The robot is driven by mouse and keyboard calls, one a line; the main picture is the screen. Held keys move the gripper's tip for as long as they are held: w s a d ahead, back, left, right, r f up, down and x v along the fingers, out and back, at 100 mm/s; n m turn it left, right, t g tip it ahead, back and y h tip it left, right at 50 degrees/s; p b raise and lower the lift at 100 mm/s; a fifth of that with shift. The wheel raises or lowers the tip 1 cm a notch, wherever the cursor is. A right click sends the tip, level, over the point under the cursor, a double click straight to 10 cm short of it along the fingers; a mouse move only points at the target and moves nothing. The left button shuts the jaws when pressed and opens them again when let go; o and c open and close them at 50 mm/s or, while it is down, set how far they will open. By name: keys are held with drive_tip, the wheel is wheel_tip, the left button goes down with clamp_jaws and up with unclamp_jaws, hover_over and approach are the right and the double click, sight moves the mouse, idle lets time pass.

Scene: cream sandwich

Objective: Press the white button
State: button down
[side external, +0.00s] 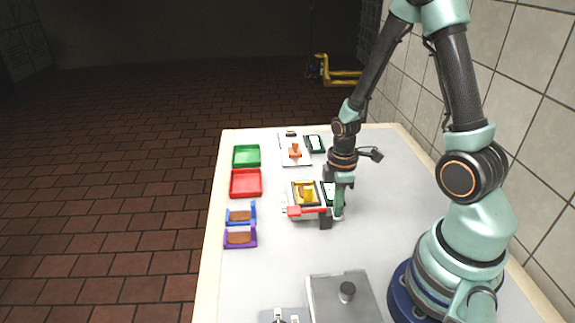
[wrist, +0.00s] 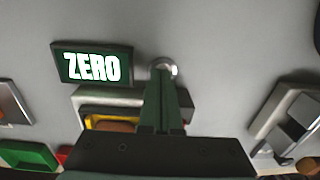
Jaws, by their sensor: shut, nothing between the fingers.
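The white button (wrist: 164,65) is a small round light knob in the wrist view. It sits right of a black sign reading ZERO (wrist: 92,66). My gripper (wrist: 161,80) is shut and empty, with its fingertips overlapping the lower edge of the button in the picture. I cannot tell whether they touch it. In the side external view my gripper (side external: 338,214) points down at the right side of a small machine with a yellow part (side external: 306,192). The button cannot be made out there.
A green tray (side external: 246,156), a red tray (side external: 246,183), a blue holder (side external: 240,214) and a purple holder (side external: 240,235) line the table's left edge. A device with an orange part (side external: 295,151) stands farther back. A grey box (side external: 343,300) stands in front. The table's right side is mostly free.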

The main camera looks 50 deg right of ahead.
drive_tip(key=shift+s+a+f, duration=0.1)
drive_tip(key=shift+s+f, duration=0.15)
drive_tip(key=shift+f, duration=0.25)
wheel_tip(320, 180, up, 15)
drive_tip(key=w, duration=0.1)
drive_tip(key=shift+f, duration=0.2)
idle(0.7)
drive_tip(key=a+r+m+t, duration=0.5)
drive_tip(key=a+r+m, duration=0.4)
drive_tip(key=r, duration=0.2)
drive_tip(key=shift+w+a+t, duration=0.15)
drive_tip(key=shift+t, duration=0.25)
